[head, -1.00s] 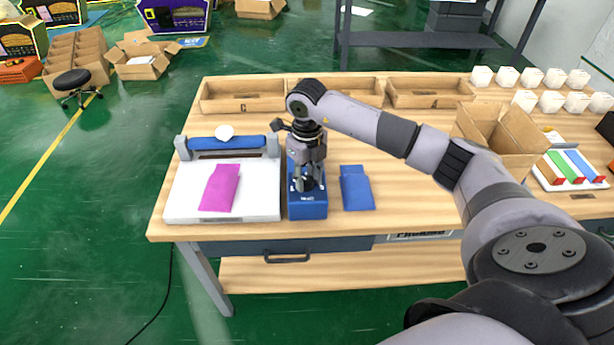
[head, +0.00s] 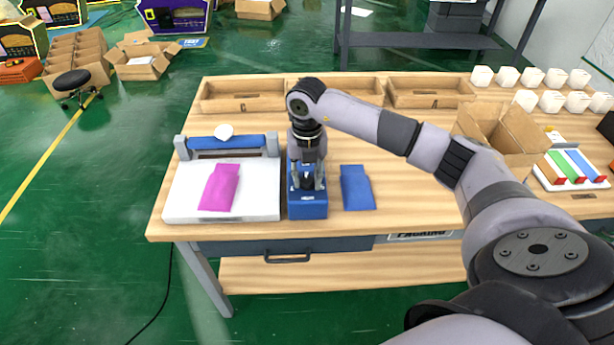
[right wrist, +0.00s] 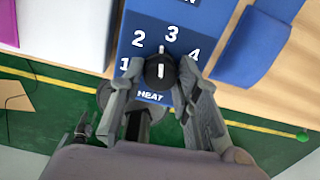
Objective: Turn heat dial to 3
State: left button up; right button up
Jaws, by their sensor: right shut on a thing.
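The black heat dial (right wrist: 159,72) sits on the sloped face of a blue box (head: 307,210), ringed by the numbers 1 to 4 with HEAT below. In the right wrist view its white line points up, between 2 and 3 and nearer the 3. My right gripper (head: 307,184) reaches down over the box. In the right wrist view its two fingers (right wrist: 158,84) are shut on the dial from both sides. In the head view the gripper hides the dial. My left gripper is not in view.
A white sealer (head: 180,208) with a blue bar and a pink pouch (head: 220,187) stands left of the box. A blue pouch (head: 357,188) lies to its right. Wooden trays (head: 242,103) line the back. An open carton (head: 520,140) stands at right, behind my arm.

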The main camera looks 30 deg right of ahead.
aim_at(307, 179)
jog(key=shift+r+m, duration=0.1)
jog(key=shift+m, duration=1.1)
jog(key=o, duration=1.2)
notch_tip(307, 179, up, 12)
jog(key=shift+f, duration=0.1)
